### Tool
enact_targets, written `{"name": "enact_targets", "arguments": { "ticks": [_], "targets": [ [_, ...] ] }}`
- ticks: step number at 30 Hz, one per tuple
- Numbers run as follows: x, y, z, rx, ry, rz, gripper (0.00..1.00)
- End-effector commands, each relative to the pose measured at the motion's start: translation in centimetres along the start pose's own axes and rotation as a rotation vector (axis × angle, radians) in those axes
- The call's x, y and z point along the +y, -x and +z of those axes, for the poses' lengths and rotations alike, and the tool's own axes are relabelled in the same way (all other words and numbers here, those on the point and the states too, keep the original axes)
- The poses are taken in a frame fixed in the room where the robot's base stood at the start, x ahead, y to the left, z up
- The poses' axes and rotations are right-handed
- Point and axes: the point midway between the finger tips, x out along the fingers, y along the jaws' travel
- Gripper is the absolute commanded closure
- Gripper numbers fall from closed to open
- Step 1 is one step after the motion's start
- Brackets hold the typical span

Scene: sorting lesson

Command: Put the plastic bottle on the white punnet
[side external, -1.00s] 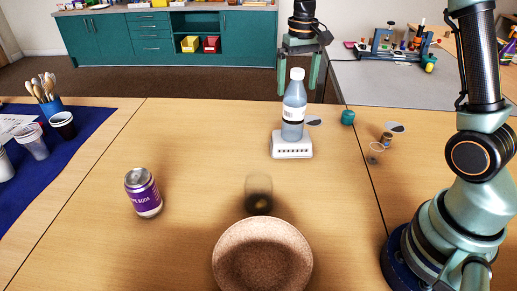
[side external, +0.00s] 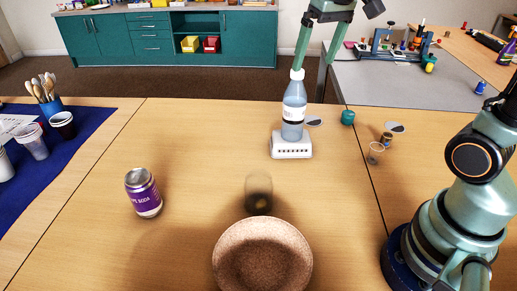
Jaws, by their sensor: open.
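The plastic bottle (side external: 293,114) is clear with a white cap and a white label. It stands upright on the white punnet (side external: 291,151), a low white box with a row of slots along its side. My gripper (side external: 313,72) is open and empty above and slightly right of the bottle. Its left finger comes down close to the cap in the picture; I cannot tell whether it touches.
A purple soda can (side external: 143,193) stands at the left. A cork bowl (side external: 262,262) lies at the front, with a dark, blurred cup (side external: 258,196) behind it.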

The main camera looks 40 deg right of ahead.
Motion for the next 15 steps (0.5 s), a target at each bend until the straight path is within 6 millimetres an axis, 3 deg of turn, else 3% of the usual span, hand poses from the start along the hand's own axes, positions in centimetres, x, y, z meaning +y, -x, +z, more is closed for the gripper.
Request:
{"name": "enact_targets", "arguments": {
  "ticks": [6,10,15],
  "targets": [
    [-1.0,-0.2,5.7,0.142,0.090,-0.023,0.00],
    [-1.3,-1.1,8.0,0.205,0.130,-0.033,0.00],
    [-1.5,-2.0,9.6,0.245,0.156,-0.039,0.00]
  ]
}}
